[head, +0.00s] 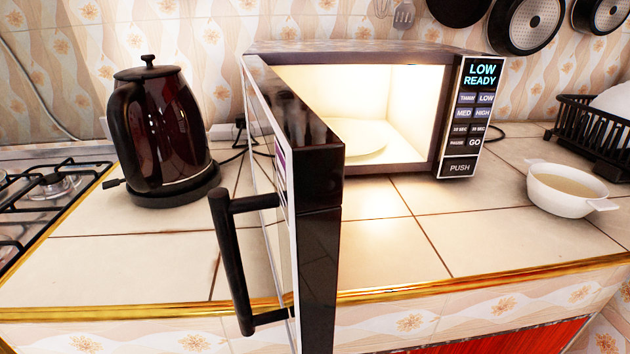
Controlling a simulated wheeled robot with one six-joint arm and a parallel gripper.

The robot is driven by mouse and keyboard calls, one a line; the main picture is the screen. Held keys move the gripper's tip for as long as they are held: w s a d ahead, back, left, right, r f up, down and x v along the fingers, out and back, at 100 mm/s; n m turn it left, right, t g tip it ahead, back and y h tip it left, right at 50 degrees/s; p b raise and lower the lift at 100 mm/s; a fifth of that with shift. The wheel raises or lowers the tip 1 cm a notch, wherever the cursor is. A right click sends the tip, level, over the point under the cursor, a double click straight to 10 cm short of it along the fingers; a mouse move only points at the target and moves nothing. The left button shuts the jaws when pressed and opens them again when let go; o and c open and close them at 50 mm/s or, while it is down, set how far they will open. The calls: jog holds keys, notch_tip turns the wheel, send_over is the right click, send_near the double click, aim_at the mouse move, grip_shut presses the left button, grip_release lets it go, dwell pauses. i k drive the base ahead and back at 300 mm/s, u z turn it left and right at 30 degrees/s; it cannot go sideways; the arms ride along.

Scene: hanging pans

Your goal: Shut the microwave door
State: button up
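The microwave (458,120) stands on the tiled counter with its lit interior showing. Its door (318,240) is hinged on the left and swung wide open toward me, reaching out past the counter's front edge. The black bar handle (234,265) is on the door's left-hand face. A pale round plate (362,140) lies inside the cavity, partly hidden by the door. The control panel reads "LOW READY". My gripper is not in this view.
A dark red kettle (162,125) stands on its base left of the door. A gas hob (50,190) is at far left. A white bowl (568,188) and a black dish rack (590,130) are at right. Pans hang on the wall. The counter before the cavity is clear.

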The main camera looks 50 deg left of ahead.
aim_at(301, 215)
jog(key=u, duration=0.05)
jog(key=k, duration=1.25)
jog(key=u, duration=0.6)
jog(key=i, duration=0.45)
jog(key=u, duration=0.6)
jog(key=i, duration=0.55)
jog(key=k, duration=0.25)
jog(key=u, duration=0.05)
